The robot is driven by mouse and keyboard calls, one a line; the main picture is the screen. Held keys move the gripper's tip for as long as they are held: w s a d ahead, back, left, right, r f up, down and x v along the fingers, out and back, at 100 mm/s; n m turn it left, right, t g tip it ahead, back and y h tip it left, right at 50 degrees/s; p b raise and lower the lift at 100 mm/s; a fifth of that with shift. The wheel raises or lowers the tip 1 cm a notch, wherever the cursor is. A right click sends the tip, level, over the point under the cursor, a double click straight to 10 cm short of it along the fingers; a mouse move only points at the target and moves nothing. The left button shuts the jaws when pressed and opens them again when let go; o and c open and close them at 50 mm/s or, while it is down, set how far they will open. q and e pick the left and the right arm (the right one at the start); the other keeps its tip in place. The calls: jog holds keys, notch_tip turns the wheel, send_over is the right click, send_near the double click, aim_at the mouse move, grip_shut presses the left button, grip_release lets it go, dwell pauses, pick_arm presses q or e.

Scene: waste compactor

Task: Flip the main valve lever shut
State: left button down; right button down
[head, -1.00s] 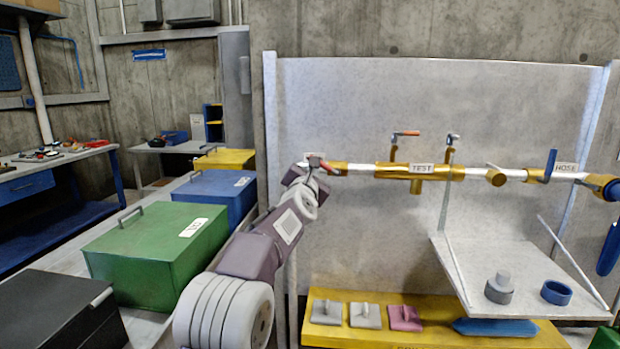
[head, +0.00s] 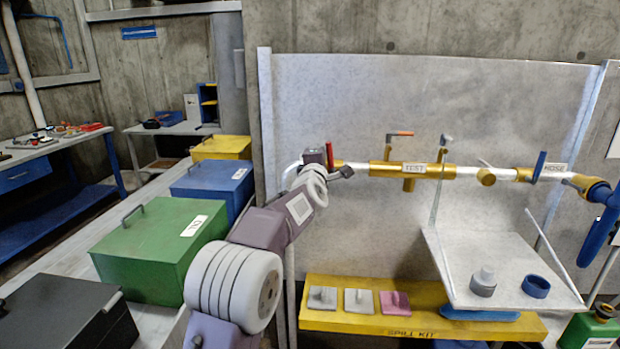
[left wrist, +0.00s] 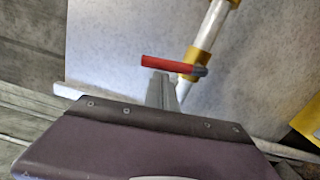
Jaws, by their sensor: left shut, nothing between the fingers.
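A red lever (head: 330,155) stands near the left end of the white and brass pipe (head: 355,168), by the wall panel; no label beside it is readable. It also shows in the left wrist view (left wrist: 168,63), lying crosswise to the pipe. My left gripper (head: 346,172) is shut and empty, in front of the pipe just right of and below the lever in the head view. In the left wrist view its closed fingers (left wrist: 160,90) end close to the lever's underside; I cannot tell whether they touch. My wrist partly hides the pipe's end. My right gripper is out of view.
An orange-handled valve (head: 400,134) sits by the TEST label (head: 414,168); a blue lever (head: 539,166) stands by the HOSE label. A shelf (head: 460,270) holds a grey fitting and blue ring. Green (head: 160,245), blue and yellow boxes line the left.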

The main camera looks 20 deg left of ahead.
pick_arm(q)
jog(key=shift+w+d+r+m+p, duration=0.1)
jog(key=shift+d+r+m+p, duration=0.2)
jog(key=shift+d+p, duration=0.15)
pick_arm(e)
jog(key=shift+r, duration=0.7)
pick_arm(q)
jog(key=shift+d+f, duration=0.1)
